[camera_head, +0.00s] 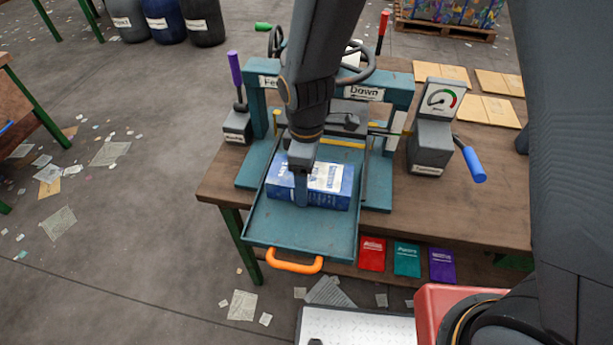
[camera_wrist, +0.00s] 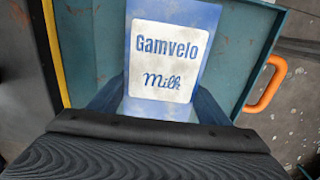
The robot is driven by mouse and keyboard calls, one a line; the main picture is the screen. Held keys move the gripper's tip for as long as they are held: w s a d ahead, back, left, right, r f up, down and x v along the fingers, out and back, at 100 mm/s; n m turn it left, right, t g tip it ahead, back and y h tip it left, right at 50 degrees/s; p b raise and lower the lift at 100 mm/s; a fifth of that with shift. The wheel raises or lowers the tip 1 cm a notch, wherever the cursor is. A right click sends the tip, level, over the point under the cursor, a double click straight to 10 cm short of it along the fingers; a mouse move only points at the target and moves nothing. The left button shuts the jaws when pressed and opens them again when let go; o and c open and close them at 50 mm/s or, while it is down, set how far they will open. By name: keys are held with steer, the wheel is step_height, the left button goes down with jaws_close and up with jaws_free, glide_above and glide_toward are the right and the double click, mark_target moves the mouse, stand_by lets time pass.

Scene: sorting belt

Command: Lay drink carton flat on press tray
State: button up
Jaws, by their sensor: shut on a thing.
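The drink carton (camera_head: 335,180) is blue with a white label. Its label reads "Gamvelo Milk" in the wrist view (camera_wrist: 168,60). It lies on its side, lengthwise across the teal press tray (camera_head: 295,228), over the back part of the tray. I cannot tell whether its underside touches the tray floor. My gripper (camera_head: 301,188) comes down from above and is shut on the carton, with a finger on each side in the wrist view (camera_wrist: 158,108). The tray is pulled out in front of the press, and its orange handle (camera_head: 295,264) points toward me.
The teal press frame (camera_head: 400,90) with a wheel and a "Down" label stands behind the tray. A gauge box (camera_head: 432,130) with a blue lever is at right, and a purple lever (camera_head: 236,75) at left. Red, teal and purple packets (camera_head: 407,259) lie below the table edge.

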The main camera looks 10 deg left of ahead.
steer(key=shift+f, duration=0.15)
steer(key=o, duration=1.1)
steer(key=shift+r+b, duration=0.75)
steer(key=shift+r, duration=3.15)
